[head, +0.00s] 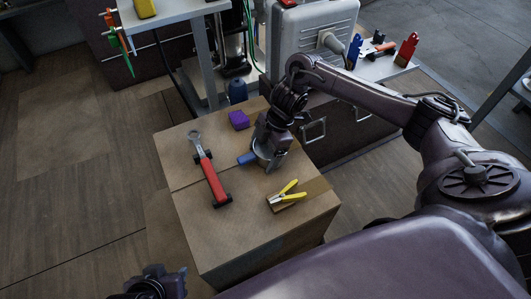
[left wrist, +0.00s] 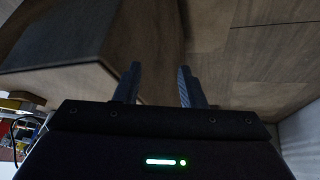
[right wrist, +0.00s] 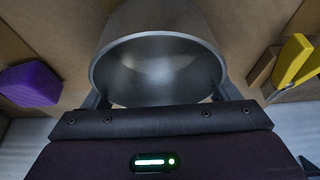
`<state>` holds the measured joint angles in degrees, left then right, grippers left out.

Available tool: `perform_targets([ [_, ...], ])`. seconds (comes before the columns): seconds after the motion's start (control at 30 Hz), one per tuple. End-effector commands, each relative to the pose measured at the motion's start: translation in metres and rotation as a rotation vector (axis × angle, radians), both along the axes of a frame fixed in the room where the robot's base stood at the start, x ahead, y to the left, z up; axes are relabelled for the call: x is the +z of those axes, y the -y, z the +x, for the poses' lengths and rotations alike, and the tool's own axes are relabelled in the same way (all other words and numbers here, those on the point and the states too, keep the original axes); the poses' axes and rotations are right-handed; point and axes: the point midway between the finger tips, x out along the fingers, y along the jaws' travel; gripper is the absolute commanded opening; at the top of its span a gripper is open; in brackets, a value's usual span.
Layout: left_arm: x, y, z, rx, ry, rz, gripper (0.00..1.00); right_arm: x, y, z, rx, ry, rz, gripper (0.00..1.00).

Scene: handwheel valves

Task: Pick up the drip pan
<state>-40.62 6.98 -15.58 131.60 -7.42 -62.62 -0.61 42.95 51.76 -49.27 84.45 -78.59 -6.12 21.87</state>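The drip pan, a round grey metal cup, is on the brown box top in the head view (head: 268,160), partly hidden by my right gripper (head: 272,146). In the right wrist view the pan (right wrist: 158,70) faces me with its open, empty mouth. My right gripper's fingers are spread wide, one at each side of the pan's rim; whether they touch it is unclear. My left gripper (head: 150,288) is low at the bottom edge of the head view. In the left wrist view its two fingers (left wrist: 158,85) are apart with nothing between them.
A grey cabinet and a tool bench stand behind. Floor at left is clear.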

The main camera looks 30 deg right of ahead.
Motion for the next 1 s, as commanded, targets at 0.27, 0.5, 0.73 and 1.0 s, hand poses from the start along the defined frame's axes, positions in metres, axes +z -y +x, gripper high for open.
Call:
perform_targets([
  [0.27, 0.000, 0.000, 0.000, 0.000, -0.001, 0.000, 0.36, 0.001, 0.000, 0.000, 0.000, 0.001, 0.000, 0.55],
  [0.5, 0.002, -0.002, -0.002, 0.002, -0.016, 0.008, 0.36, 0.014, 0.000, 0.001, 0.001, 0.004, 0.000, 0.55],
  [0.73, 0.004, -0.019, -0.003, 0.030, -0.079, 0.055, 0.36, 0.053, 0.000, 0.001, 0.002, 0.005, 0.001, 0.55],
  [1.0, 0.018, -0.052, -0.018, 0.085, -0.254, 0.150, 0.36, 0.122, 0.001, 0.001, 0.001, 0.007, -0.002, 0.55],
])
